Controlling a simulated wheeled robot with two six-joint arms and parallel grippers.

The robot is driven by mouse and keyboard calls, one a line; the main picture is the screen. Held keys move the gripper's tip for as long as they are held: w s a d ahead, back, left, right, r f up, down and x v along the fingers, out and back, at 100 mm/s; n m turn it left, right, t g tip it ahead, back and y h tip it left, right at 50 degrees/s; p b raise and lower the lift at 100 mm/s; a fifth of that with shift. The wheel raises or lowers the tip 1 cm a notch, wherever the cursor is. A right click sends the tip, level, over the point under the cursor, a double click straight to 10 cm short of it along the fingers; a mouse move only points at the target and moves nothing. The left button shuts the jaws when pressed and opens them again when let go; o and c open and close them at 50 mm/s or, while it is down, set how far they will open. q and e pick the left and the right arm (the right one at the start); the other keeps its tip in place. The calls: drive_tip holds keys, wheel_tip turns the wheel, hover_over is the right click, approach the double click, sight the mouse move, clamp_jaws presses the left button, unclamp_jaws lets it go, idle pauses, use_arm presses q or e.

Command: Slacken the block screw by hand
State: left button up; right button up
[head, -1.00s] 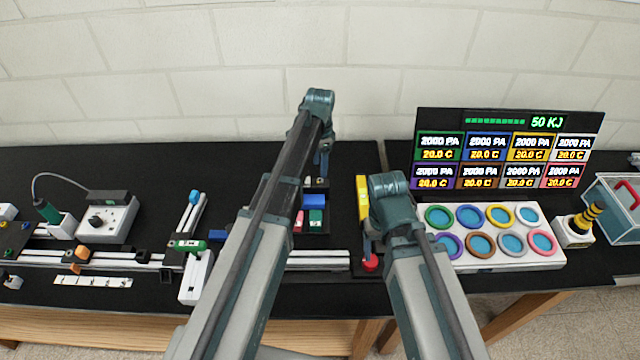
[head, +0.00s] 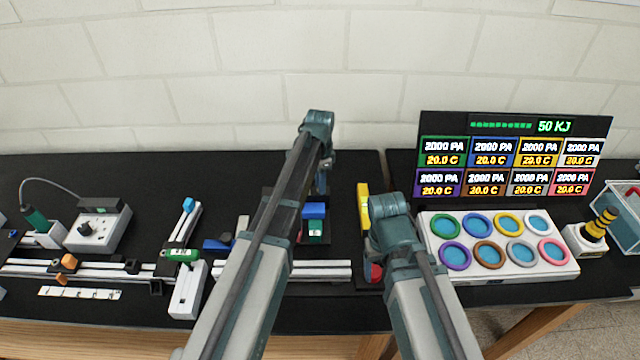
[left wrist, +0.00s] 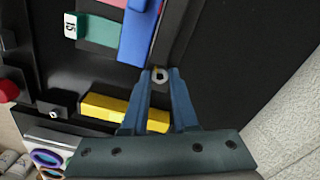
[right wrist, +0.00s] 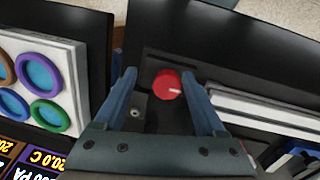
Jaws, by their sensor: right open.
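A red knob (right wrist: 167,84) with a white mark sits on a dark base. My right gripper (right wrist: 159,78) is open, its fingers on either side of the knob, apart from it. In the head view my right arm partly hides the knob.
Blue (left wrist: 139,31) and green (left wrist: 98,31) blocks and a yellow bar (left wrist: 122,112) lie near the left gripper. Rails (head: 320,270) run along the table front. A white tray with coloured rings (head: 500,262) and a display (head: 505,155) stand right. A grey box (head: 97,230) is left.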

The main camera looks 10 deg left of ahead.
use_arm(q)
clamp_jaws()
drive_tip(key=n, duration=0.5)
drive_tip(key=shift+n, duration=0.4)
drive_tip(key=n, duration=0.4)
drive_tip(key=shift+n, duration=1.6)
drive_tip(key=shift+s, duration=0.1)
